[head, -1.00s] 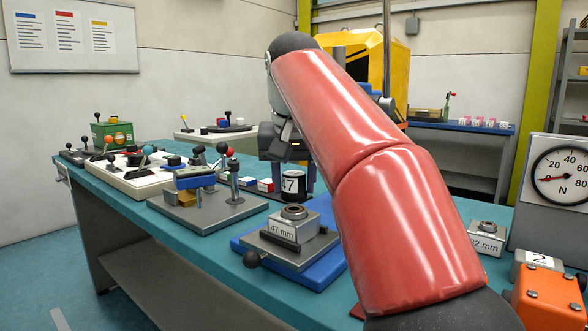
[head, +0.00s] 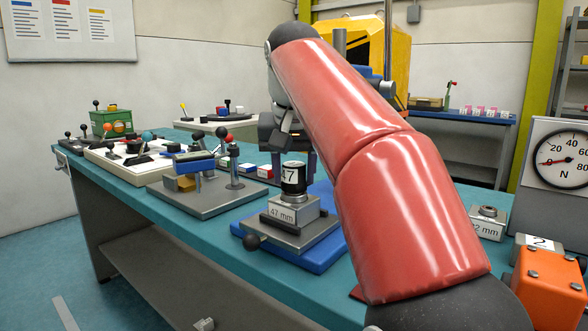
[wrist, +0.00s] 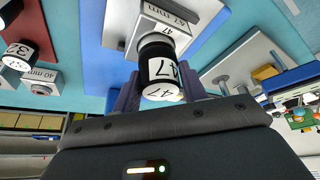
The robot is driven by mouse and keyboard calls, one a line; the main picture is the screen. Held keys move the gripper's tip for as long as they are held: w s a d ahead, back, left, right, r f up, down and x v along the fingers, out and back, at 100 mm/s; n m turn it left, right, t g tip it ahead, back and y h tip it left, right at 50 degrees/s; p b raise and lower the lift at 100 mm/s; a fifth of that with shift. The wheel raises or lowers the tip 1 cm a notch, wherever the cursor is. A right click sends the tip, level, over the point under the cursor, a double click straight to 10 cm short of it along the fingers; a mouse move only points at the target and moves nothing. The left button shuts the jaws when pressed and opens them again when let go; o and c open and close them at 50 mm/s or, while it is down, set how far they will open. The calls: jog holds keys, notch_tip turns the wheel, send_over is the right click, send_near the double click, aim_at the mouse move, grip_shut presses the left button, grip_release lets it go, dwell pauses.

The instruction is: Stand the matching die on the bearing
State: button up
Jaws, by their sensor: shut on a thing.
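The matching die (head: 293,178), a black cylinder with a white 47 label, is upright over the block marked 47 mm (head: 294,212). The bearing on top of that block is hidden under the die. I cannot tell whether the die touches it or hovers just above. My gripper (wrist: 160,88) is shut on the die; the die also shows between the fingers in the wrist view (wrist: 156,58). The 47 mm block (wrist: 165,18) is behind the die there. My red arm hides part of the area to the right in the head view.
A lever fixture (head: 205,190) stands to the left. Another marked block (head: 488,224) and a dial gauge (head: 560,165) are at the right. Another black die (wrist: 14,52) shows in the wrist view.

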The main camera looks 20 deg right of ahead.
jog(key=shift+f, duration=0.3)
jog(key=o, duration=1.3)
jog(key=shift+r, duration=0.1)
